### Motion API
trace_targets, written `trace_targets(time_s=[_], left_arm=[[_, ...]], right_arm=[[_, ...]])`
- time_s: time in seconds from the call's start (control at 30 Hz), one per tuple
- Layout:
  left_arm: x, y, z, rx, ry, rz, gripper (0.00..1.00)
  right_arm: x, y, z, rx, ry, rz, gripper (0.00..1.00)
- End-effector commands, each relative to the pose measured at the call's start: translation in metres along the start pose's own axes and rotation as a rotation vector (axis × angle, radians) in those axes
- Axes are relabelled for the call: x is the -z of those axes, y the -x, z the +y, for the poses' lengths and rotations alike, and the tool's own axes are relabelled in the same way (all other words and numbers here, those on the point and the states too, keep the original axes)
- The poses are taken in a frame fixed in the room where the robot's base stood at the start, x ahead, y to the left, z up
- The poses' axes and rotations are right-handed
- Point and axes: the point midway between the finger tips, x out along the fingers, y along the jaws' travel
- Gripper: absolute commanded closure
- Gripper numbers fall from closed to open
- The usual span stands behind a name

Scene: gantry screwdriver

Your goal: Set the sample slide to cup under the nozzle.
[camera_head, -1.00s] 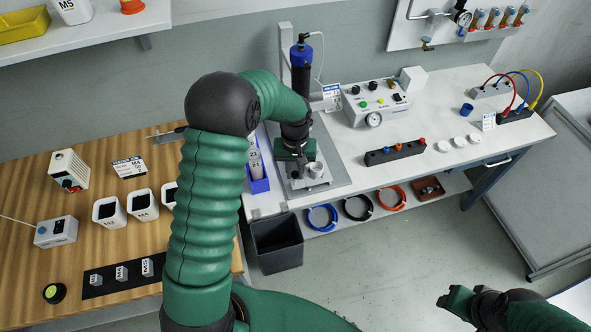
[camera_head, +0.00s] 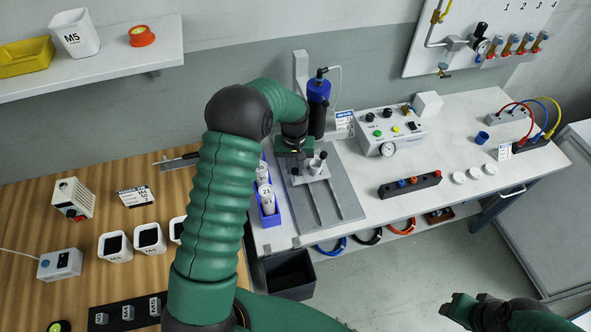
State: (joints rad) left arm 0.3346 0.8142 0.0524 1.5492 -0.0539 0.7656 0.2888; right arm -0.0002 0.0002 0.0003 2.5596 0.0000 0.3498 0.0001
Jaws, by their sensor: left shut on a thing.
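The sample slide (camera_head: 316,178) is a pale plate on a grey base with two rails (camera_head: 326,207) running toward the front. A small light cup (camera_head: 315,168) sits on it, partly hidden, with a dark knob close by. My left gripper (camera_head: 291,156) is down at the slide's left rear side and shut, apparently on the slide's handle; my wrist hides the contact. Behind stands the dispenser (camera_head: 318,105), a black cylinder with a blue top on a grey post. Its nozzle is hidden, so the cup's alignment cannot be told. My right gripper (camera_head: 450,309) hangs over the floor, away from the bench.
A blue rack (camera_head: 268,210) with white bottles stands just left of the base. A control box (camera_head: 390,130) and a dark block with coloured knobs (camera_head: 410,185) are to the right. A dark bin (camera_head: 289,275) is below the bench's front edge. The rails' front part is clear.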

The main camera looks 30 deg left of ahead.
Motion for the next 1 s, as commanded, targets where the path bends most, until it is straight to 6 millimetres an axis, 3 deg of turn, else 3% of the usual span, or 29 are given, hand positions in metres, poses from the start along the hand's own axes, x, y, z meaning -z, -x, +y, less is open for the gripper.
trace_targets(time_s=[0.33,0.37,0.5,0.83,1.0], left_arm=[[-0.007,-0.006,0.001,0.009,0.0,-0.013,1.0],[-0.006,-0.006,0.001,0.007,0.001,-0.013,0.77],[-0.004,-0.007,-0.001,0.003,0.001,-0.013,0.58],[-0.004,-0.004,-0.002,0.003,0.001,-0.012,0.57],[-0.003,0.023,0.0,0.004,0.001,-0.007,0.57]], right_arm=[[-0.001,-0.001,0.0,0.0,-0.001,-0.001,0.57],[-0.001,-0.001,0.0,0.0,-0.001,-0.001,0.57],[-0.001,-0.001,0.0,0.0,-0.001,-0.001,0.57],[0.0,-0.001,0.0,0.0,0.0,0.0,0.57],[0.0,-0.001,0.0,0.0,0.0,0.0,0.57]])
